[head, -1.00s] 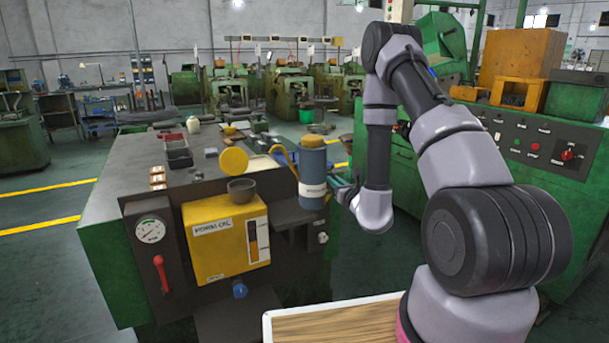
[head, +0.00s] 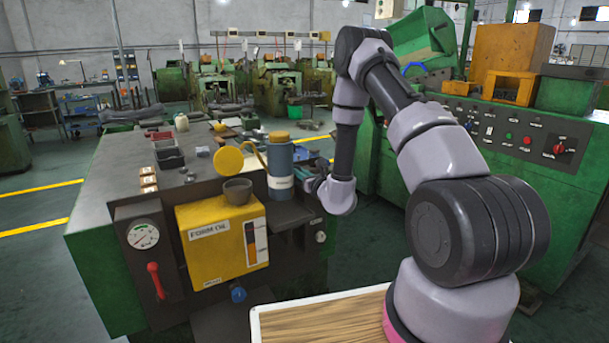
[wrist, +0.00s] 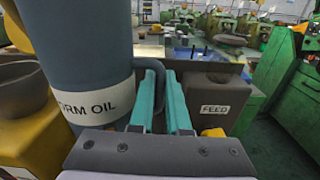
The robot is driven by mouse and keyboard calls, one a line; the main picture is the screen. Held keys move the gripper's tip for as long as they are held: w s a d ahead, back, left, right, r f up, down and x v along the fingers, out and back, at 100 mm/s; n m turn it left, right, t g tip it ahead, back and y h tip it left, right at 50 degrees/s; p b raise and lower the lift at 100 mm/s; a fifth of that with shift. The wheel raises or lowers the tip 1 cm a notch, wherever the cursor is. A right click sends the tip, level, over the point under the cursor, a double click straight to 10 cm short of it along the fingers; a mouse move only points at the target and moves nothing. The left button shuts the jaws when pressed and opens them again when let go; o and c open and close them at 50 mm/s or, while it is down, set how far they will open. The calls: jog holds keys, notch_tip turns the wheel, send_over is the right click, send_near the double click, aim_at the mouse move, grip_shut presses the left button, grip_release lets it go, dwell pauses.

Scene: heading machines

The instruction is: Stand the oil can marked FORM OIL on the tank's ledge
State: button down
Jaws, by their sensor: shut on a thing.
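The blue-grey oil can (head: 280,168) has a yellow cap and spout and a white band. In the wrist view the can (wrist: 75,45) fills the left side, and its band reads FORM OIL, partly cut off. My gripper (wrist: 162,85) has teal fingers shut on the can's handle, at the can's right side in the head view. The can is upright, with its base at the dark ledge (head: 292,216) right of the yellow tank (head: 207,245). I cannot tell whether the base touches the ledge. The tank is marked FORM OIL.
A dark filler cup (head: 237,191) and a round yellow lid (head: 229,160) stand at the tank's top, close left of the can. A brown FEED box (wrist: 212,95) stands right of my fingers. Small bins (head: 168,157) lie on the machine top.

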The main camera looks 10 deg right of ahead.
jog(key=shift+w+a+f, duration=0.1)
jog(key=shift+w+f, duration=0.1)
jog(key=shift+f, duration=0.8)
jog(key=shift+w+f, duration=0.25)
jog(key=shift+f, duration=0.75)
jog(key=shift+w+a+f, duration=0.1)
jog(key=shift+w+f, duration=0.1)
jog(key=shift+f, duration=0.8)
jog(key=shift+f, duration=0.5)
jog(key=c, duration=0.8)
grip_release()
jog(key=shift+f, duration=0.1)
jog(key=shift+s, duration=0.1)
